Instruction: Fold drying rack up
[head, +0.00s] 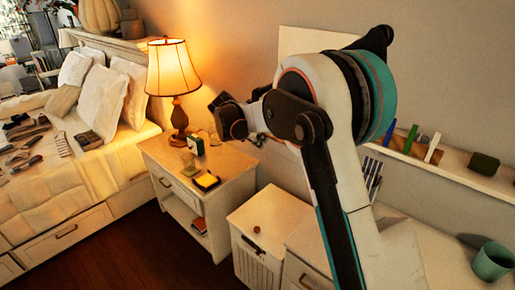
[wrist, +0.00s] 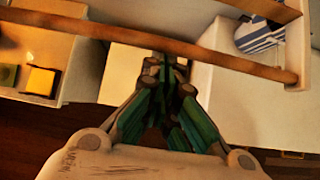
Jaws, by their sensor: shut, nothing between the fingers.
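In the head view I cannot make out the rack clearly, and my arm covers much of the right side.
A nightstand (head: 222,161) with a lit lamp (head: 174,70) stands beside the bed (head: 50,190). A low white cabinet (head: 262,214) is right of it. A blue-striped cloth (wrist: 258,36) shows near the bar. A wall shelf (head: 455,172) and green cup (head: 492,262) are at the right.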

